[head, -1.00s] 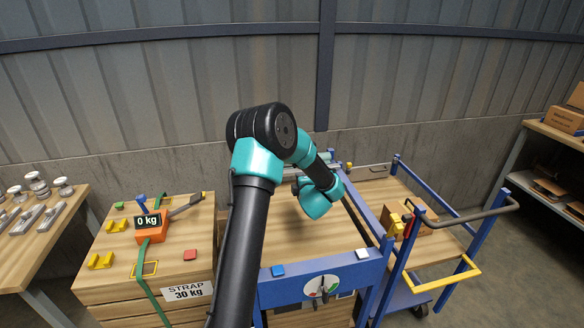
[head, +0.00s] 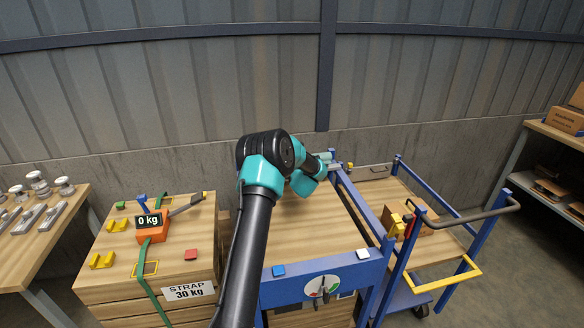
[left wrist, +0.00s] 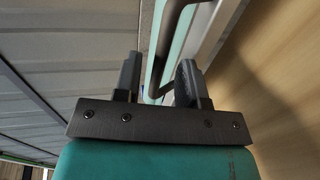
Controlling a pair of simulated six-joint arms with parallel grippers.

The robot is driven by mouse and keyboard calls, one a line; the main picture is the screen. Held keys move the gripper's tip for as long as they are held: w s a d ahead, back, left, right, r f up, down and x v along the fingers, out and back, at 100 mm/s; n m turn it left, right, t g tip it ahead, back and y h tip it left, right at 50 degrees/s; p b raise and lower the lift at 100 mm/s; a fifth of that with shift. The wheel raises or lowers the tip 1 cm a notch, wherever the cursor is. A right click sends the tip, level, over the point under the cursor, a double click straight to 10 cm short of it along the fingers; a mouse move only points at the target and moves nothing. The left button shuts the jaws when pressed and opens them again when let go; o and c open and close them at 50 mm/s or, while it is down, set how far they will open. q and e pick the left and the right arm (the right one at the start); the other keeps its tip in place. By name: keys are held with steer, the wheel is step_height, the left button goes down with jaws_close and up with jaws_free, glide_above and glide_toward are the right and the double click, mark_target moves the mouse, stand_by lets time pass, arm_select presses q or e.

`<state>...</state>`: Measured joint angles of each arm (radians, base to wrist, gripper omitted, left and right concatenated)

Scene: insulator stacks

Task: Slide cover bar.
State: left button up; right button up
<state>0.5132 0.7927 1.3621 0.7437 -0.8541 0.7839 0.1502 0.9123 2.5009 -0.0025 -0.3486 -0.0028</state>
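My left gripper (left wrist: 157,82) is open in the left wrist view, its two dark fingers standing apart. A dark grey bent bar, like a handle (left wrist: 166,40), runs from the top of that view to the gap between the fingertips. A teal strip (left wrist: 179,45) lies beside it; I cannot tell whether this is the cover bar. No firm hold on the bar shows. In the head view my left wrist reaches the back of the blue-framed table, and its fingers are hard to make out. A grey bar with a dark handle (head: 374,169) lies at the back right. My right gripper is not in view.
The blue frame (head: 340,265) carries a round dial (head: 322,288) at the front. A wooden stack (head: 180,240) with a green strap and an orange 0 kg scale (head: 152,232) stands left. A cardboard box (head: 418,222) sits on the right trolley. The wall is close behind.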

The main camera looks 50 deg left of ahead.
arm_select(q)
steer(key=shift+x, duration=1.05)
steer(key=shift+c, duration=0.3)
jaws_close()
